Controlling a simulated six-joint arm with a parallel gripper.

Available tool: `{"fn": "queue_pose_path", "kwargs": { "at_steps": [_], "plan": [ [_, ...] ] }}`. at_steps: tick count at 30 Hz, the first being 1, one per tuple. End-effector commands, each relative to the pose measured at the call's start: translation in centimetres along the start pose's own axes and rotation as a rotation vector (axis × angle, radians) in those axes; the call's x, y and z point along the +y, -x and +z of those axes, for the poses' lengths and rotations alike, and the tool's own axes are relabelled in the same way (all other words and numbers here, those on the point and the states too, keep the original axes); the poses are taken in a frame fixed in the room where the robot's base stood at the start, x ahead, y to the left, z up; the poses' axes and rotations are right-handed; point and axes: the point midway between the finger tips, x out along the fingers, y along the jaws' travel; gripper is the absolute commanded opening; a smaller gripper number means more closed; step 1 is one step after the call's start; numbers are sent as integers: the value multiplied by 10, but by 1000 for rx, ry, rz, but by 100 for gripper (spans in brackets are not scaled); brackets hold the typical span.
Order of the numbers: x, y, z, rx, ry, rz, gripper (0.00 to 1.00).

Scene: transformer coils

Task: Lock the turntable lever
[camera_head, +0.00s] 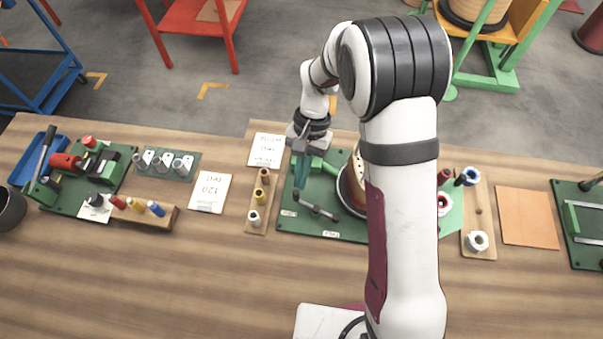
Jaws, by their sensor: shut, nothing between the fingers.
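A green baseboard (290,224) lies on the bench. The round turntable (343,190) on it has a dark body with a copper-coloured rim and is mostly hidden behind my arm. A thin dark bar with a grey end (317,210), which looks like the lever, lies slanted on the board left of the turntable. My gripper (298,186) points down over the left part of the board, its teal fingers shut and empty. The fingertips are close to the bar's upper left end. I cannot tell whether they touch it.
A wooden strip with spools (256,205) stands left of the board, and a white card (266,150) lies behind it. Right of my arm are another wooden strip (479,215) and an orange sheet (527,217). The front of the wooden bench (180,285) is clear.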

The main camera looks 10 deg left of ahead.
Motion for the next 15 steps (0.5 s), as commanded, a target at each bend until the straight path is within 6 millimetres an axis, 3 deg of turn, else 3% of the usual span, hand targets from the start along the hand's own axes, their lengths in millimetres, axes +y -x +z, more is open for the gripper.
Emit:
{"fn": "queue_pose_path", "kwargs": {
  "at_steps": [15],
  "plan": [
    [-3, -2, 5, 1, 89, 36, 0]
  ]
}}
